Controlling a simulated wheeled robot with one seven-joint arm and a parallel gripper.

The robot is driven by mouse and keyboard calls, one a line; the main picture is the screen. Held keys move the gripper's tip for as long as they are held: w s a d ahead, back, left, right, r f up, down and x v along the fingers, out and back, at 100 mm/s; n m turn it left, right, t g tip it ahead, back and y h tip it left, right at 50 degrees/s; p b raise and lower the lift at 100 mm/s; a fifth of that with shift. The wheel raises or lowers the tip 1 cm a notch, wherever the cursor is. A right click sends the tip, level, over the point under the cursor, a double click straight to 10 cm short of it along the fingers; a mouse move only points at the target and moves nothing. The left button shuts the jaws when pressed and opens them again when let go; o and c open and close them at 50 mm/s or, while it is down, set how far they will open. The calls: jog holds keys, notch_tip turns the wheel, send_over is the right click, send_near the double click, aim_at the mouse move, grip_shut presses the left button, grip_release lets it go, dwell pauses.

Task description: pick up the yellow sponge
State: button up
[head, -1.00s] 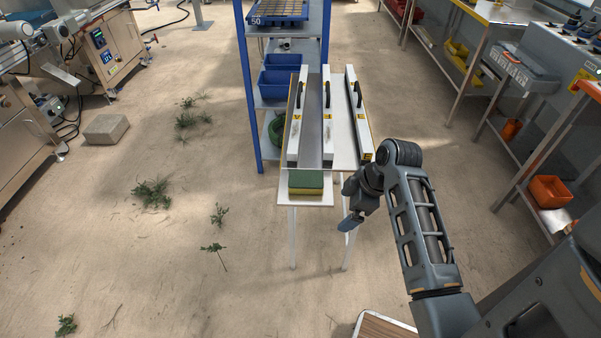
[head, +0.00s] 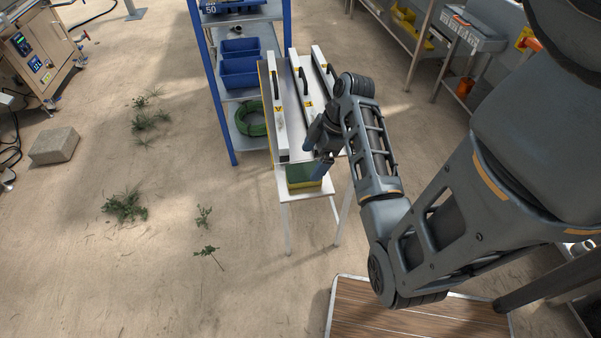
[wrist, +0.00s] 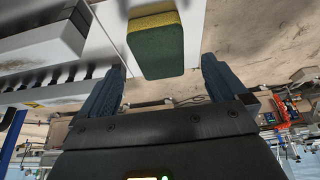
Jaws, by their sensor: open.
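The sponge (head: 304,174) lies near the front edge of a small white table (head: 308,190). It has a green top and a yellow lower layer. In the wrist view the sponge (wrist: 156,47) shows its green face, with yellow along its far edge. My gripper (head: 318,146) is close to the sponge, over its back right side, and partly hides it. In the wrist view my gripper (wrist: 162,84) is open, with one blue finger to each side of the sponge's lower end. The fingers look apart from the sponge, and nothing is held.
Several long white bars with black handles (head: 280,110) lie behind the sponge on the table. A blue shelf with blue bins (head: 240,72) and a green coil (head: 252,119) stands behind left. A wooden-topped platform (head: 400,310) is at the front. The floor left is mostly open.

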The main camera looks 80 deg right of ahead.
aim_at(305, 171)
jog(key=shift+w+p+x, duration=0.2)
jog(key=shift+p+x, duration=0.1)
jog(key=shift+x, duration=2.3)
jog(key=shift+f, duration=0.1)
jog(key=c, duration=1.1)
